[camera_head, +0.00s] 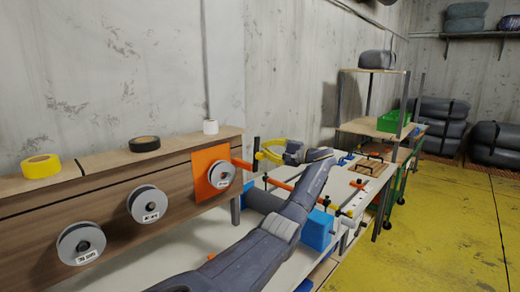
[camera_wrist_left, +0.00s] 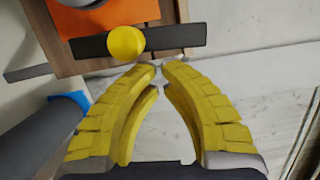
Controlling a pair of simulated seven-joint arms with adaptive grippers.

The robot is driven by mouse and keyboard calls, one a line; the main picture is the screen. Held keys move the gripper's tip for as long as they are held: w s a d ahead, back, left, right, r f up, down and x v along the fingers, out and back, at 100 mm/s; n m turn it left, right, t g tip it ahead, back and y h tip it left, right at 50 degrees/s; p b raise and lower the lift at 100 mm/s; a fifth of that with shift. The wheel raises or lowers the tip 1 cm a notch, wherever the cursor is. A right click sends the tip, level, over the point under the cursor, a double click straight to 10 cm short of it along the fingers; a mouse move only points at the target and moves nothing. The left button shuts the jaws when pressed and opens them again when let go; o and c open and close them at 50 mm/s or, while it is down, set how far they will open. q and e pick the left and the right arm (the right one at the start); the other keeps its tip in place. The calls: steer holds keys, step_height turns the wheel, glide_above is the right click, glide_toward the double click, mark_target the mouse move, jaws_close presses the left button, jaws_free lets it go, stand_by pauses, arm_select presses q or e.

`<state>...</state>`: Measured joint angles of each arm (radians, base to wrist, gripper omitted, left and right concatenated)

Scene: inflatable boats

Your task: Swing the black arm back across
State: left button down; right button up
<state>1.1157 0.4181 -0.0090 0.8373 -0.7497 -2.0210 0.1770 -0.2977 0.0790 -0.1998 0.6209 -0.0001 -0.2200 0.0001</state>
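The black arm (camera_wrist_left: 160,40) is a flat dark bar with a round yellow knob (camera_wrist_left: 125,42) on it, just beyond my left fingertips in the left wrist view. In the head view the black arm looks small and upright beside the orange panel, with its yellow knob (camera_head: 256,144) near my fingers. My left gripper (camera_head: 264,154) has yellow ribbed fingers reaching left toward the knob. In the left wrist view the left gripper's fingertips (camera_wrist_left: 160,66) come together with nothing visible between them. Whether they touch the bar is unclear. My right gripper is not in view.
An orange panel (camera_head: 211,174) and several reels (camera_head: 149,204) are on the wooden board (camera_head: 110,232) at left. Tape rolls (camera_head: 41,166) sit on its ledge. A dark grey roll (camera_wrist_left: 35,140) lies beside my left gripper. Blue blocks (camera_head: 317,230) and clamps stand on the bench.

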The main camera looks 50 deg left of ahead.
mark_target(258, 148)
arm_select(q)
steer(key=shift+s, duration=0.1)
steer(key=shift+s+d+r+n, duration=0.15)
steer(key=shift+s+r+n, duration=0.1)
steer(key=shift+s+n, duration=0.35)
stand_by(0.5)
steer(key=s+n, duration=0.2)
steer(key=s+r+n+h, duration=0.1)
steer(key=n, duration=0.1)
steer(key=shift+d+t, duration=0.25)
steer(key=shift+t, duration=0.15)
steer(key=s+d+f+n+t, duration=0.1)
steer(key=s+f+n+t, duration=0.2)
steer(key=s+n, duration=0.6)
steer(key=shift+f+n+t+h, duration=0.4)
steer(key=shift+f+n, duration=0.65)
steer(key=shift+n, duration=0.15)
steer(key=shift+d, duration=0.1)
